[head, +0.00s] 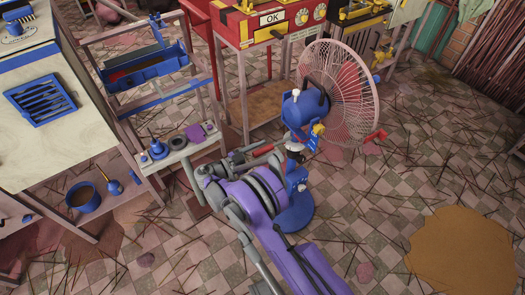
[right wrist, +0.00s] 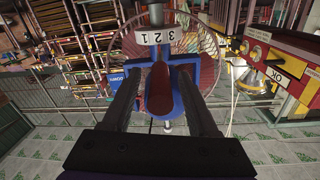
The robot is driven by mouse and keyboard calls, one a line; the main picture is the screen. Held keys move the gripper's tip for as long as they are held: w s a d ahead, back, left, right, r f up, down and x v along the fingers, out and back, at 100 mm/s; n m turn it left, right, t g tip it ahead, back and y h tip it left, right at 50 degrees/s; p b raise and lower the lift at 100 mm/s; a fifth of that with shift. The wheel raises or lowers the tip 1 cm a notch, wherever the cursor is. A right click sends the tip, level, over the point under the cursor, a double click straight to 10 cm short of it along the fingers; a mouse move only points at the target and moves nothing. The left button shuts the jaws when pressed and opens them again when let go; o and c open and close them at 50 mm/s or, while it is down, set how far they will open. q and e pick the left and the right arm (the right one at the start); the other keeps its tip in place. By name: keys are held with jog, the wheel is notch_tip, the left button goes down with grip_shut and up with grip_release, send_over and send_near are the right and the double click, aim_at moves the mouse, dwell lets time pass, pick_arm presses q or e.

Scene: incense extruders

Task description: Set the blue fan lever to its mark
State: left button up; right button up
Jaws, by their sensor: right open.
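The fan (head: 340,85) stands on the floor right of centre in the head view, with a pale wire cage, a blue motor housing (head: 303,107) and a round blue base (head: 293,212). In the right wrist view, a blue part with a dark red middle (right wrist: 159,92), which looks like the lever, lies between my fingers. A white plate with the numbers 3, 2, 1 (right wrist: 155,37) is just beyond it. I cannot tell which number it points to. My right gripper (right wrist: 162,75) is open around this part; contact is unclear. In the head view it is partly hidden beside the fan post. My left gripper is not visible.
A red machine marked OK (head: 268,20) stands on a frame behind the fan. A low shelf (head: 180,148) with small parts is to the left. Thin sticks litter the tiled floor. A brown patch (head: 463,250) lies at the lower right.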

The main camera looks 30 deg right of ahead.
grip_shut()
dwell(1.3)
